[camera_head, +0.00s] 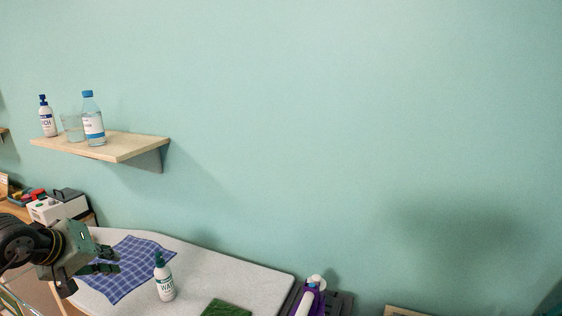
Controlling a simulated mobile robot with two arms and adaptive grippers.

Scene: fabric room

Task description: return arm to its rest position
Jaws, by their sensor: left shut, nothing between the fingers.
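My left arm comes in from the lower left edge. My left gripper (103,268) is shut and empty, above the left part of the ironing board, over a blue checked cloth (140,262). A white bottle with a dark green top (164,279) stands upright on the board to the right of the gripper, apart from it. My right gripper is not in view.
The pale board (225,274) has a green folded cloth (226,308) at its front edge. A purple and white iron (310,297) stands at its right end. A wooden wall shelf (125,146) holds two bottles and a clear cup. A white box (58,207) stands at left.

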